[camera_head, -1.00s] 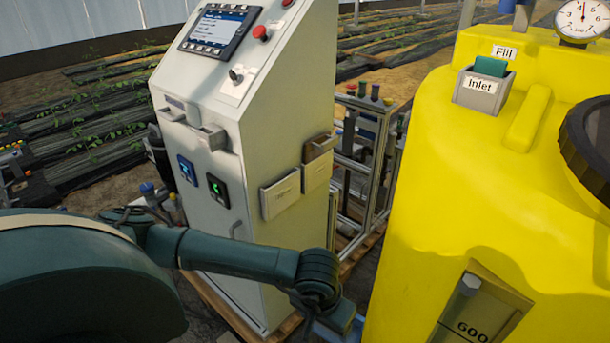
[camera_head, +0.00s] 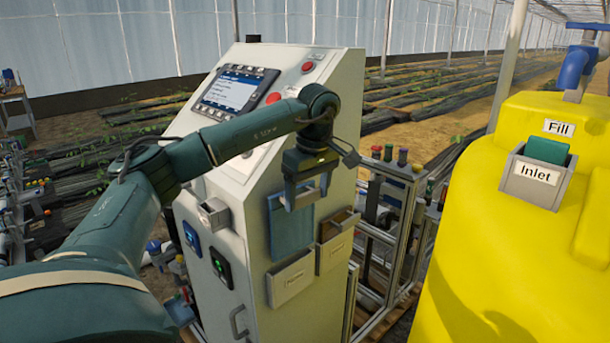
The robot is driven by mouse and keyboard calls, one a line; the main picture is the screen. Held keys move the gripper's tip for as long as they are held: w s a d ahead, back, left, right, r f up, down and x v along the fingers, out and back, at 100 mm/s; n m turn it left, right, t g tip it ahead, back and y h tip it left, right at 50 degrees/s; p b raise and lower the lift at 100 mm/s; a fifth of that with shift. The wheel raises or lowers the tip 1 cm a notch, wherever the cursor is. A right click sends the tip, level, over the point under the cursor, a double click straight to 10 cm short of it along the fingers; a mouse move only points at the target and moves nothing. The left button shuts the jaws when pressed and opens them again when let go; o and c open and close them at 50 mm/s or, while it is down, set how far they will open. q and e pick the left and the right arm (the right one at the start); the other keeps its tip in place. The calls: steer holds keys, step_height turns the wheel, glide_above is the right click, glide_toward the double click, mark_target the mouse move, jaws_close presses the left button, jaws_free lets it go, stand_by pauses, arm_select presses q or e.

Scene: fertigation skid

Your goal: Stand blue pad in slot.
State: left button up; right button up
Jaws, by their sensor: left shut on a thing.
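The blue pad (camera_head: 291,232) is a flat translucent-looking panel held upright against the side of the white cabinet. My left gripper (camera_head: 302,200) is shut on its upper edge. The pad hangs directly above a grey labelled slot (camera_head: 291,283) on the cabinet side. Its lower edge is at the slot's mouth; I cannot tell whether it is inside. A second labelled slot (camera_head: 334,256) is just to the right and holds a brown pad (camera_head: 338,224). A green pad (camera_head: 546,150) stands in the Inlet holder (camera_head: 533,183) on the yellow tank. My right gripper is not in view.
The white cabinet (camera_head: 258,160) carries a screen (camera_head: 234,90), red buttons and a small empty-looking holder (camera_head: 213,213) on its front. A metal frame rack (camera_head: 385,220) stands behind it. The yellow tank (camera_head: 500,270) fills the right side.

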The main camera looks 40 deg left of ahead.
mark_target(304, 206)
arm_select(q)
steer(key=shift+w+a+r+n, duration=0.1)
steer(key=shift+a+r+n, duration=0.3)
steer(key=shift+a, duration=0.15)
steer(key=shift+f, duration=1.3)
steer(key=shift+f+b, duration=1.15)
step_height(304, 206, down, 2)
steer(key=shift+b, duration=1)
steer(key=shift+f+b, duration=1.2)
steer(key=shift+f, duration=0.05)
steer(key=shift+f+b, duration=0.5)
steer(key=shift+f, duration=0.65)
steer(key=shift+f+b, duration=0.5)
steer(key=shift+f, duration=1.3)
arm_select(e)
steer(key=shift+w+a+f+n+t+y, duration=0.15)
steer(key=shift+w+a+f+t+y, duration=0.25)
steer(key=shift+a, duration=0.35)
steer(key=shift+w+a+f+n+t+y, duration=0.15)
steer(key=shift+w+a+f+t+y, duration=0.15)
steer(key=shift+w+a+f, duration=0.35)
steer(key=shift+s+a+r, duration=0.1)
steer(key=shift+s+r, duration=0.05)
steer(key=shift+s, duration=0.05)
